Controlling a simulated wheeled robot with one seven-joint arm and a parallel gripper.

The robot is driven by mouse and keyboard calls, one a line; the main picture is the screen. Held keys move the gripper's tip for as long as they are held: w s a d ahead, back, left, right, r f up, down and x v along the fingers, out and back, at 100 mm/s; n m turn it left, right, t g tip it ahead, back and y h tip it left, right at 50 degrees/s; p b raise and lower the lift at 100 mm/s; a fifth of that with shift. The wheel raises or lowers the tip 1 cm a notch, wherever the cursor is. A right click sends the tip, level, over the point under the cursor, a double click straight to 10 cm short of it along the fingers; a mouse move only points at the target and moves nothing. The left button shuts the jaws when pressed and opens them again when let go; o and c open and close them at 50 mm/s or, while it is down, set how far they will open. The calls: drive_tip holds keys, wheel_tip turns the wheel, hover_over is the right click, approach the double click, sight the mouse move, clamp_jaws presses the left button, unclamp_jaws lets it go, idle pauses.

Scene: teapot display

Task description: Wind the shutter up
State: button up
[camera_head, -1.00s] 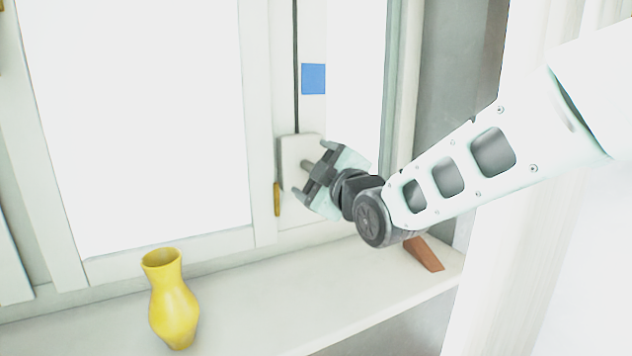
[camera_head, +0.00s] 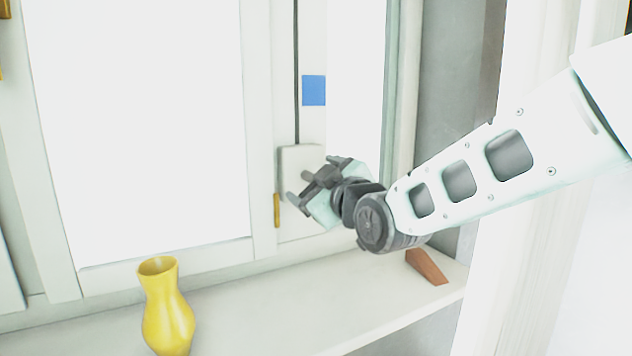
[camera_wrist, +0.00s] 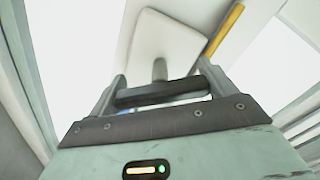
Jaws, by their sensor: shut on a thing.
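The winder is a pale box (camera_head: 300,158) low on the window frame, with a dark cord (camera_head: 297,70) running up from it. In the wrist view its plate (camera_wrist: 165,38) is straight ahead, with a short grey peg (camera_wrist: 159,69) sticking out. My gripper (camera_head: 316,187) is in front of the box and partly hides it. In the wrist view its fingers (camera_wrist: 160,92) stand at both ends of a dark bar (camera_wrist: 165,91), apparently the winder's crank, and are shut on it. I cannot make out the shutter itself against the bright panes.
A blue square (camera_head: 314,90) is beside the cord. A brass handle (camera_head: 277,210) is just left of the box. A yellow vase (camera_head: 167,310) stands on the pale sill (camera_head: 260,300), and a brown wedge (camera_head: 427,266) lies under my arm. The sill between them is clear.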

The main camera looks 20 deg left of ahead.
drive_tip(key=shift+f, duration=0.1)
drive_tip(key=o, duration=0.9)
drive_tip(key=shift+c, duration=0.2)
drive_tip(key=b+v, duration=0.1)
drive_tip(key=v, duration=1.6)
drive_tip(key=shift+d, duration=0.25)
drive_tip(key=shift+s, duration=0.1)
